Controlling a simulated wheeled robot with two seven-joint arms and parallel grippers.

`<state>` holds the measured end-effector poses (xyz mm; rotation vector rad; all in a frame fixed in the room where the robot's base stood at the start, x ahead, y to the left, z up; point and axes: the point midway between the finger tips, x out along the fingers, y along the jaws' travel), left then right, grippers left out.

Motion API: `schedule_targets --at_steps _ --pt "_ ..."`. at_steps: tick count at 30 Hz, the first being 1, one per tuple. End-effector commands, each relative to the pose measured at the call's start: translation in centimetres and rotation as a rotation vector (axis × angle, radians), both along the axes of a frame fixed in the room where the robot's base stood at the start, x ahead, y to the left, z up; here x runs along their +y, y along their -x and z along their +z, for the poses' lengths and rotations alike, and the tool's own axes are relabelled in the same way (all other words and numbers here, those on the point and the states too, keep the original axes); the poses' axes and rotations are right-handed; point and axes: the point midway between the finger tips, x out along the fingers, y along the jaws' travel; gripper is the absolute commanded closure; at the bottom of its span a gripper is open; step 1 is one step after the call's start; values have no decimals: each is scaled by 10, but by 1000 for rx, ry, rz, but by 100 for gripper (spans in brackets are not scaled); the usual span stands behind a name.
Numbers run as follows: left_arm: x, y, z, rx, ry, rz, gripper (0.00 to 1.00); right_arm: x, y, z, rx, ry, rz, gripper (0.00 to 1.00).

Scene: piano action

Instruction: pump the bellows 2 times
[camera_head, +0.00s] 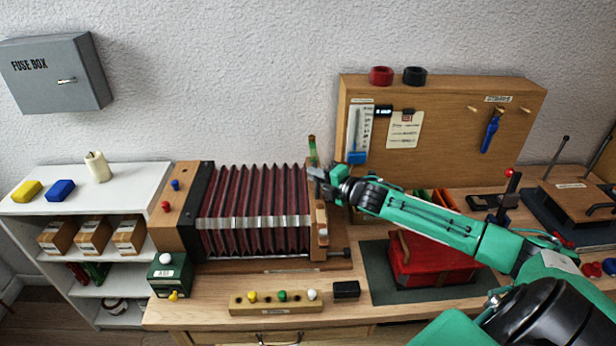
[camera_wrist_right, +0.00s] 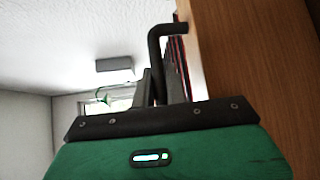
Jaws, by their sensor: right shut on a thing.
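The bellows (camera_head: 255,208) has dark red pleats with a pale strip across them, and it lies on its side on the workbench. Its fixed wooden end block (camera_head: 178,208) is at the left and its wooden end board (camera_head: 319,235) is at the right. The pleats are spread wide. My right gripper (camera_head: 318,176) is at the top of the right end board and is shut on the bellows handle. In the right wrist view a dark bent handle bar (camera_wrist_right: 155,50) meets the jaws beside the wooden board (camera_wrist_right: 235,50). My left gripper is not in view.
A button strip (camera_head: 275,303) and a small black block (camera_head: 346,290) lie in front of the bellows. A red toolbox (camera_head: 435,262) on a dark mat stands under my right arm. A wooden pegboard (camera_head: 440,120) stands behind. A white shelf (camera_head: 75,205) is at the left.

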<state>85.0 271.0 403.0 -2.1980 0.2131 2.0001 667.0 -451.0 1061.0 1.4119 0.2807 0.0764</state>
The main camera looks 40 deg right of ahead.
Motion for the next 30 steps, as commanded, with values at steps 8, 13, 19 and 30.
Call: schedule_targets --at_steps 8,13,19,30 --pt "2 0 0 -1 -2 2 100 0 0 -1 1 -1 0 83" --pt "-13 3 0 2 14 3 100 0 0 0 0 -1 1 65" --pt "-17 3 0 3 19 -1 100 1 0 0 -1 -1 1 65" --pt "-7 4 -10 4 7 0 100 -5 25 0 2 1 2 65"
